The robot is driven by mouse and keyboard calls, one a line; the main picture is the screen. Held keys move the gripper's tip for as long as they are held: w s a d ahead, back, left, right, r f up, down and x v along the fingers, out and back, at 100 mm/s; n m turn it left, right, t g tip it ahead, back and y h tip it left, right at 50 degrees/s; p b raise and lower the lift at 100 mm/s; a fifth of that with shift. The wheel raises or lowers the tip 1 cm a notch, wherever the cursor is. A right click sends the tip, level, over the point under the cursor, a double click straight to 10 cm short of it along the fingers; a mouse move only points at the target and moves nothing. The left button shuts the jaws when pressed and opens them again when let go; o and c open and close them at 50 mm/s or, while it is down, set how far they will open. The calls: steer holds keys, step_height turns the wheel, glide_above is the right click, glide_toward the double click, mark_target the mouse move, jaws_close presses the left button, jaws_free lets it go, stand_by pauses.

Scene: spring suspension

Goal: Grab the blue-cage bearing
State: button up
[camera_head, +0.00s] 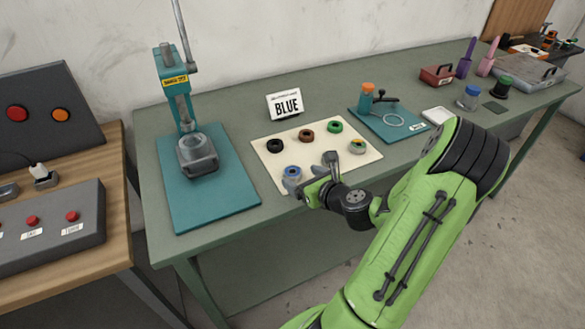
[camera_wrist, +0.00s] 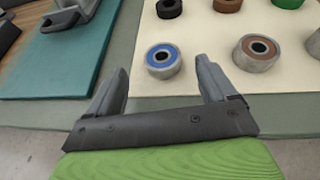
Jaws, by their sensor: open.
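The blue-cage bearing (camera_head: 292,173) lies at the front left corner of a cream mat (camera_head: 267,162) on the green table. In the wrist view the blue-cage bearing (camera_wrist: 162,60) shows its blue ring face up, beyond and between my two fingertips. My gripper (camera_head: 315,178) is open and empty at the mat's front edge, just right of the blue-cage bearing. In the wrist view my gripper (camera_wrist: 162,78) has its fingers spread to either side, apart from the bearing.
A grey bearing with a brown ring (camera_wrist: 257,52) is near my right finger. A teal press (camera_head: 182,110) stands left.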

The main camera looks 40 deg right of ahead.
mark_target(294, 173)
steer(key=b+x, duration=0.1)
steer(key=x, duration=0.4)
steer(key=shift+s+f, duration=0.1)
steer(key=shift+s, duration=0.1)
steer(key=shift+c, duration=0.4)
steer(key=c, duration=1.2)
